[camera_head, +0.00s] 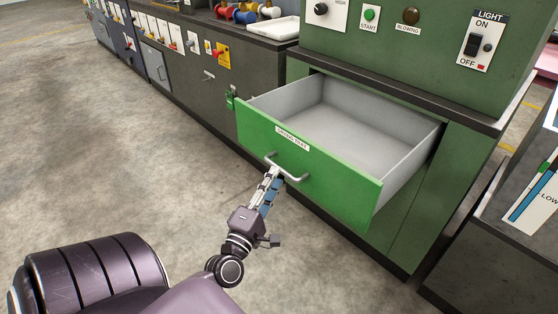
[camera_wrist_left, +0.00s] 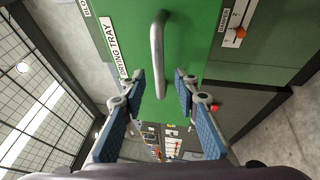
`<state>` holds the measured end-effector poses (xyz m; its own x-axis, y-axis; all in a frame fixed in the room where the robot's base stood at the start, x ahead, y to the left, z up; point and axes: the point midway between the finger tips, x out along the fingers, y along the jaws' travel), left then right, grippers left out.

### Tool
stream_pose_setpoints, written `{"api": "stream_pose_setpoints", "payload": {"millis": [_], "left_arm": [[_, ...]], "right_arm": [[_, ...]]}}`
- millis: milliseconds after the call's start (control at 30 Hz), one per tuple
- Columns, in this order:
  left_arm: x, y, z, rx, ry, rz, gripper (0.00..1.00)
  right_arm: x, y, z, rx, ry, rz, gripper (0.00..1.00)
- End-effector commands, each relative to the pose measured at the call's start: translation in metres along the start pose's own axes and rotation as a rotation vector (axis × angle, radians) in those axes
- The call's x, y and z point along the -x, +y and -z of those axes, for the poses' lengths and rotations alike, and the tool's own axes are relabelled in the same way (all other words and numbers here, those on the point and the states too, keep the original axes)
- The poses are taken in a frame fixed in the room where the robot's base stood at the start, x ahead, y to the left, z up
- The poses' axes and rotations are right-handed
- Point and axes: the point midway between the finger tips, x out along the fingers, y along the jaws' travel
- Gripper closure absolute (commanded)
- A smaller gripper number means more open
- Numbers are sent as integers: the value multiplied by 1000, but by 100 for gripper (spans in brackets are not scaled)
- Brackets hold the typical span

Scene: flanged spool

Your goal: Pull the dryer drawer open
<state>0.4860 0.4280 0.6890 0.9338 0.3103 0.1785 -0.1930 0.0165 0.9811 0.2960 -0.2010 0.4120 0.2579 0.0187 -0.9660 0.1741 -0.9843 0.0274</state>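The dryer drawer has a bright green front (camera_head: 330,180) and stands pulled out of the green cabinet. Its grey inside (camera_head: 335,125) shows and is empty. A metal bar handle (camera_head: 288,174) is on the front, below a white label reading "DRYING TRAY". My left gripper (camera_head: 273,176) is at the handle's left part. In the left wrist view the handle (camera_wrist_left: 157,50) appears between and ahead of the two blue-padded fingers (camera_wrist_left: 160,85). The fingers are apart, with gaps to the handle on both sides. My right gripper is not in view.
The green cabinet (camera_head: 400,45) carries a light switch (camera_head: 478,42) and a green start button (camera_head: 370,14). A grey bench (camera_head: 215,75) with a white tray (camera_head: 272,29) and coloured spools runs to the left. A dark unit stands at the right. The floor left of the drawer is clear.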

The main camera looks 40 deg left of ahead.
Motion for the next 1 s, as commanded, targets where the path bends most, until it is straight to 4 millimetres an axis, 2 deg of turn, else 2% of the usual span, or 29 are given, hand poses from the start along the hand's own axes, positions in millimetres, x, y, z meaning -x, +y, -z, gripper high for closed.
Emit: {"api": "stream_pose_setpoints", "payload": {"millis": [33, 200, 400, 567, 1000], "left_arm": [[13, -1, 0, -3, -1, 4, 71], [45, -1, 0, -1, 0, 4, 71], [69, 0, 0, -1, 0, 0, 71], [75, 0, 0, -1, 0, 0, 71], [74, 0, 0, 0, 0, -1, 71]], "right_arm": [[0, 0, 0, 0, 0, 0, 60], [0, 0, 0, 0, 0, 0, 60], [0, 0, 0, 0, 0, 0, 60], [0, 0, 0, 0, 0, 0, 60], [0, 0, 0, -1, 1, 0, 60]]}}
